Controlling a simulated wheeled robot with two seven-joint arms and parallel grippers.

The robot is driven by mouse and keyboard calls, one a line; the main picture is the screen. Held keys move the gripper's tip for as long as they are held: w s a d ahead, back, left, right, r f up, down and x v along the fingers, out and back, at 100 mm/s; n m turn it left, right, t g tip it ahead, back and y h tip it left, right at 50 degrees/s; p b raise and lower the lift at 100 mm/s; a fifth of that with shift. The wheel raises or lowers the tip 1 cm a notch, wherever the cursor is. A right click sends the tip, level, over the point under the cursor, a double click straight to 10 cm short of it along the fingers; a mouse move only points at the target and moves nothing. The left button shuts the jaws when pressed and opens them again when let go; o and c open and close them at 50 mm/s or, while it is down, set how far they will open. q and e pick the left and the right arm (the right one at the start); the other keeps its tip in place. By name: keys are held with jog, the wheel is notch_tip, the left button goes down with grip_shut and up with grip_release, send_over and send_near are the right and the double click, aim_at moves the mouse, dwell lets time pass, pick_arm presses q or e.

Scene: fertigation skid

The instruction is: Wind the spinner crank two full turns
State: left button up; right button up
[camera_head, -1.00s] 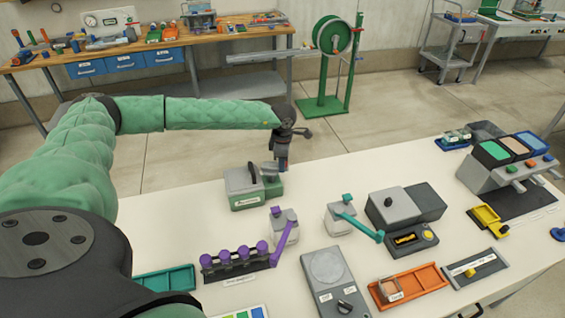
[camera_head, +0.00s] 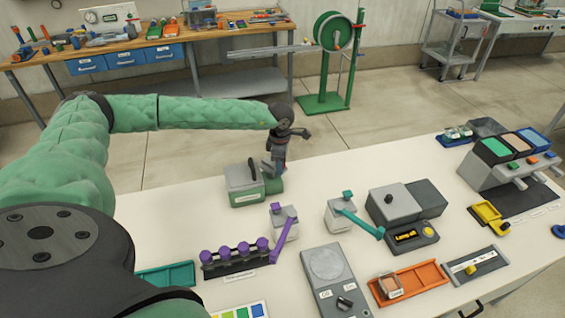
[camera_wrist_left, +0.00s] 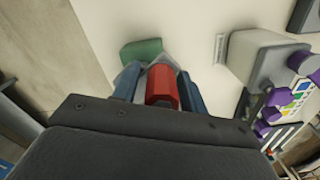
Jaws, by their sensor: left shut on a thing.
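The spinner, a grey and green box (camera_head: 243,184) with a white label, stands near the far edge of the white table in the head view. Its red crank handle (camera_wrist_left: 162,88) shows in the left wrist view, with a green part (camera_wrist_left: 141,50) of the spinner beyond it. My left gripper (camera_wrist_left: 160,85) is shut on the red handle, a blue finger on each side. In the head view my left gripper (camera_head: 275,168) reaches down at the right side of the spinner. The fingers mostly hide the crank and handle there. My right gripper is not in view.
A unit with a purple arm (camera_head: 283,238) and a row of purple knobs (camera_head: 233,255) stand in front of the spinner. A unit with a teal arm (camera_head: 358,223) and a grey device (camera_head: 394,204) are to the right. Bare tabletop lies between.

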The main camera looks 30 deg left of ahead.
pick_arm(q)
jog(key=shift+o, duration=0.8)
jog(key=shift+s+a+f, duration=0.25)
jog(key=shift+s+a, duration=0.15)
jog(key=shift+s, duration=0.35)
jog(key=shift+s+a+r, duration=0.15)
jog(key=shift+s, duration=0.3)
jog(key=shift+c, duration=0.8)
jog(key=shift+s+a, duration=0.1)
jog(key=shift+a, duration=0.05)
grip_shut()
jog(key=shift+a, duration=0.2)
jog(key=shift+b, duration=0.3)
jog(key=shift+s+d+r, duration=0.1)
jog(key=shift+s+r, duration=0.05)
jog(key=shift+s, duration=0.05)
jog(key=shift+a, duration=0.2)
